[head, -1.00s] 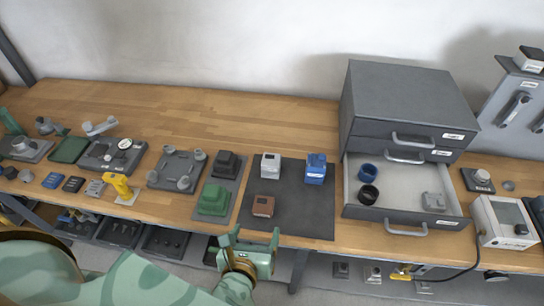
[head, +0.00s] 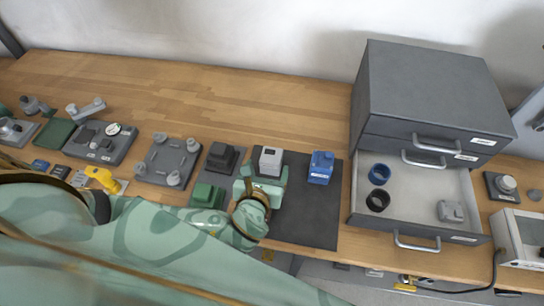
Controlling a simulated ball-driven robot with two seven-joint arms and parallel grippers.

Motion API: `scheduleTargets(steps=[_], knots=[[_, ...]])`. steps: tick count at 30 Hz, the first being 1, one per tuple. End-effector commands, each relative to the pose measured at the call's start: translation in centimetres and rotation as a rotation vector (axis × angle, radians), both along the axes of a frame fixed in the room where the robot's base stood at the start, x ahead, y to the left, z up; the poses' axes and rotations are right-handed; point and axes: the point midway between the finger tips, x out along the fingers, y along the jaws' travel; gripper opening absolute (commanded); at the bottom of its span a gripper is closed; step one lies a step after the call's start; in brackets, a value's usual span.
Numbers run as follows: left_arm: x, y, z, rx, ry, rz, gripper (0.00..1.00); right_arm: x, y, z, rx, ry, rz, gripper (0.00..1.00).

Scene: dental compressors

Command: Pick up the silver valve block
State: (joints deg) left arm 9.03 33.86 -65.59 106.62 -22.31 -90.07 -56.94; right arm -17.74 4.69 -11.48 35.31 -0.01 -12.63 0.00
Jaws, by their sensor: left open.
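The block's lower front is hidden by the gripper. My right gripper is not in view.
A blue block (head: 320,168) stands close to the right on the dark mat (head: 308,218). Black (head: 222,157) and green (head: 207,195) blocks are to the left. An open drawer (head: 417,178) with two rings and a grey part is at right.

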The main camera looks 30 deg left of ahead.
Motion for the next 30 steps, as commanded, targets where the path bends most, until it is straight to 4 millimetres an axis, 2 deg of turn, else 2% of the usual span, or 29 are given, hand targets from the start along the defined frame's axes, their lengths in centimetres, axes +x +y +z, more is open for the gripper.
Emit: scheduleTargets(steps=[3,8,16,19,25,26,30], knots=[[1.8,0.5,-0.9,0.002,-0.001,-0.001,0.78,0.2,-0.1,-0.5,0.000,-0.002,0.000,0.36],[2.9,0.7,-1.3,0.000,0.000,0.000,0.78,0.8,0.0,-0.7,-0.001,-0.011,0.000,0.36],[6.5,1.6,-3.0,0.001,-0.001,-0.001,0.78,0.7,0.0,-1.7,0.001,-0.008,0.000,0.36],[7.2,1.8,-3.2,0.000,0.002,0.000,0.78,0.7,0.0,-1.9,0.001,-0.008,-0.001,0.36],[7.2,1.8,-3.1,-0.001,0.002,-0.001,0.78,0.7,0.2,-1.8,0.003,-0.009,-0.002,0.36],[7.2,1.8,-3.1,-0.001,0.002,-0.001,0.75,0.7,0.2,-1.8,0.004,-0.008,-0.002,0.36],[7.2,1.8,-3.1,-0.001,0.002,-0.001,0.36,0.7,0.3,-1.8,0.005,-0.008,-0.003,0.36]])
